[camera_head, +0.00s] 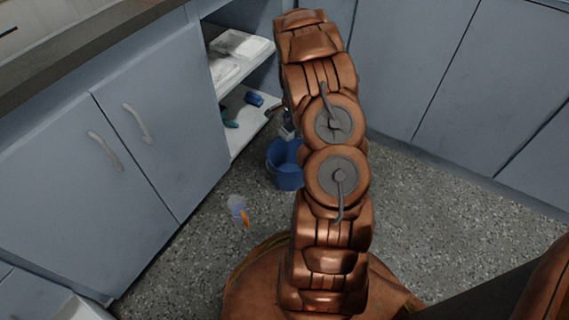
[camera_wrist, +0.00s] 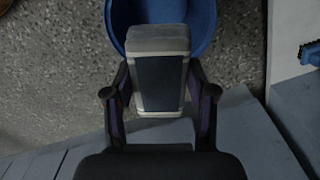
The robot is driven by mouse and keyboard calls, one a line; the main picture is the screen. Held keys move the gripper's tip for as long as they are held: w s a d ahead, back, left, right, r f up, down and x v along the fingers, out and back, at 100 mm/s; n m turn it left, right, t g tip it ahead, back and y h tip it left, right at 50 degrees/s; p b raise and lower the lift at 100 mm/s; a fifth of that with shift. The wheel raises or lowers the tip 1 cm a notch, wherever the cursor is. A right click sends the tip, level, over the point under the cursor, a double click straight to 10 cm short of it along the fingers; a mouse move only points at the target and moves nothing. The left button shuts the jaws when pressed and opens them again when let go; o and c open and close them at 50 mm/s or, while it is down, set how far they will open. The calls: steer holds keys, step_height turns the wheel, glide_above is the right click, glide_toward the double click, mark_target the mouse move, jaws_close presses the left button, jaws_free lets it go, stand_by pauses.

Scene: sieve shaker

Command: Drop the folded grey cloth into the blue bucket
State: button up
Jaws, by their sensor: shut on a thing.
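The folded grey cloth (camera_wrist: 160,78) is between the two fingers of my gripper (camera_wrist: 160,100) in the wrist view, with a dark panel on its face. My gripper is shut on it. The blue bucket (camera_wrist: 204,20) lies beyond the cloth at the top of the wrist view, and the cloth's far end overlaps its rim in the picture. In the head view the bucket (camera_head: 287,178) stands on the floor by the open shelf, partly behind my arm. A small grey part of the cloth (camera_head: 287,132) shows just above it; my gripper is mostly hidden there.
An open shelf unit (camera_head: 245,135) stands left of the bucket, holding folded white cloths (camera_head: 240,45) and a blue brush-like item (camera_head: 254,99). A clear bottle with an orange part (camera_head: 238,208) is on the floor nearby. Blue-grey cabinets (camera_head: 130,150) line both sides.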

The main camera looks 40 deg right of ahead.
steer(key=shift+s+d+f, duration=0.2)
steer(key=shift+d+f, duration=0.15)
steer(key=shift+f, duration=0.25)
steer(key=shift+f+b, duration=1.1)
steer(key=shift+f, duration=1.6)
steer(key=o, duration=1.2)
steer(key=shift+r, duration=0.1)
step_height(320, 180, up, 12)
steer(key=shift+f, duration=0.1)
